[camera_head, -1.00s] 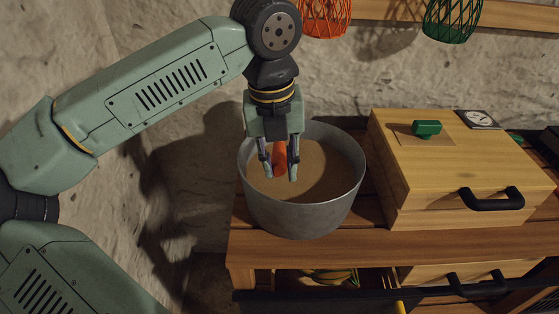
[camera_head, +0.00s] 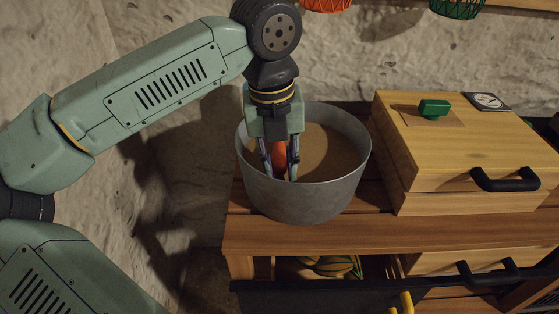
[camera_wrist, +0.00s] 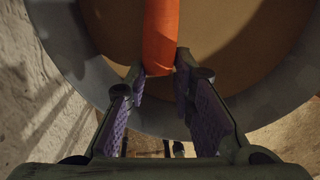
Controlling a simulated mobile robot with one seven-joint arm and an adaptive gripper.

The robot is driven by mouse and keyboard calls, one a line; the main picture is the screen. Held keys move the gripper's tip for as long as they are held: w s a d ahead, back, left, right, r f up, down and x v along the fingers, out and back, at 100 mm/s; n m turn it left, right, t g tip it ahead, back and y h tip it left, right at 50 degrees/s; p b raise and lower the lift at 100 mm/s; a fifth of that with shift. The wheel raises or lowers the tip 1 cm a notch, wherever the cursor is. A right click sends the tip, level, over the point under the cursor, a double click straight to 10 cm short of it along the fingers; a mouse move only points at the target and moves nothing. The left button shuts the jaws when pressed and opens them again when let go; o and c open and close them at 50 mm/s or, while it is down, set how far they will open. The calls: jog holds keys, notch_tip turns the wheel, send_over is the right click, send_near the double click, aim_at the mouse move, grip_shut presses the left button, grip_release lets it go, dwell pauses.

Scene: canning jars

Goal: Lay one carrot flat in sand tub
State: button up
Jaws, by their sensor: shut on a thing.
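The sand tub (camera_head: 312,197) is a round grey metal pot with brown sand (camera_head: 325,150) inside, standing on a wooden bench. My gripper (camera_head: 279,172) points down inside the tub's left part, its fingertips below the rim line in the head view. It is shut on an orange carrot (camera_head: 279,155), which shows between the fingers. In the wrist view the carrot (camera_wrist: 160,35) runs from between the fingertips (camera_wrist: 160,72) up past the top edge, over the sand. Whether the carrot touches the sand cannot be told.
A wooden box (camera_head: 455,140) with a green knob (camera_head: 434,108) and black handle stands right of the tub. Striped yellow-green produce (camera_head: 330,265) lies on the shelf below. A rough wall rises behind; orange and green wire baskets hang at the top.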

jog(key=shift+f+b, duration=0.4)
jog(key=shift+b, duration=0.05)
jog(key=o, duration=0.9)
jog(key=shift+o, duration=0.2)
jog(key=shift+r, duration=0.1)
notch_tip(320, 180, up, 12)
jog(key=shift+s+a, duration=0.35)
jog(key=shift+a, duration=0.1)
